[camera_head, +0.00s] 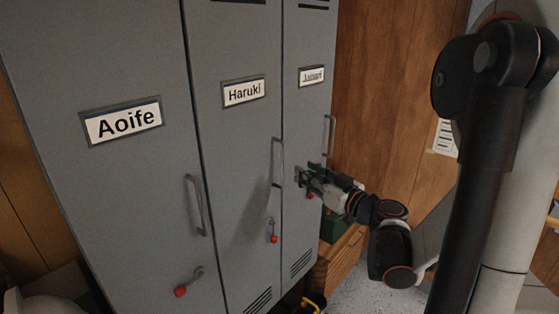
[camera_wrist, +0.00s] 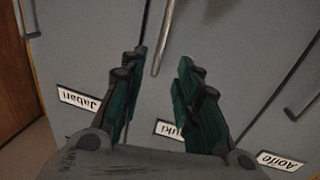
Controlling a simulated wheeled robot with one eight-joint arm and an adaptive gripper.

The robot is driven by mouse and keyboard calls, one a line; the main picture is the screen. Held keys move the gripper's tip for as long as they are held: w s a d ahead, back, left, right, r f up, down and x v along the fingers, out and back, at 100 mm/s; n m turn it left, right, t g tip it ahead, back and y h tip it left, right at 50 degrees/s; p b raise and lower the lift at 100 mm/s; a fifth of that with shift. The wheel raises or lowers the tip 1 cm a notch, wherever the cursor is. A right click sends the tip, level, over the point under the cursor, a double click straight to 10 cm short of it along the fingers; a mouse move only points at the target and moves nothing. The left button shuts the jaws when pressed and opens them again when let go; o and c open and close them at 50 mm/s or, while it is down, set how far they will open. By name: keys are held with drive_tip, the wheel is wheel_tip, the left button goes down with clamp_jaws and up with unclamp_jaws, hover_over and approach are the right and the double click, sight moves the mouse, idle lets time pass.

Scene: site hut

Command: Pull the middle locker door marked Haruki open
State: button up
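The middle locker door (camera_head: 235,150) is grey, carries the Haruki label (camera_head: 243,92), and looks shut, flush with its neighbours. Its upright bar handle (camera_head: 278,162) is on its right edge. My gripper (camera_head: 305,178) is in front of the lockers, just right of that handle in the head view, and looks apart from it. In the wrist view, which is upside down, my gripper (camera_wrist: 160,65) is open and empty. The Haruki handle (camera_wrist: 164,38) shows beyond and between its fingertips; how far off is hard to tell. The Haruki label (camera_wrist: 172,129) is partly hidden by a finger.
The Aoife door (camera_head: 110,160) is on the left and the Jabari door (camera_head: 305,120) on the right, each with a handle. Red-tipped latches (camera_head: 273,239) hang below the handles. A wooden cabinet (camera_head: 340,255) stands at the lockers' right. Speckled floor (camera_head: 370,290) shows in front.

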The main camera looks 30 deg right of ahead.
drive_tip(key=w, duration=0.3)
drive_tip(key=w+a+b, duration=0.1)
drive_tip(key=w, duration=0.3)
drive_tip(key=w+b, duration=0.1)
drive_tip(key=w, duration=0.3)
drive_tip(key=shift+w+a, duration=0.25)
drive_tip(key=shift+a, duration=0.15)
clamp_jaws()
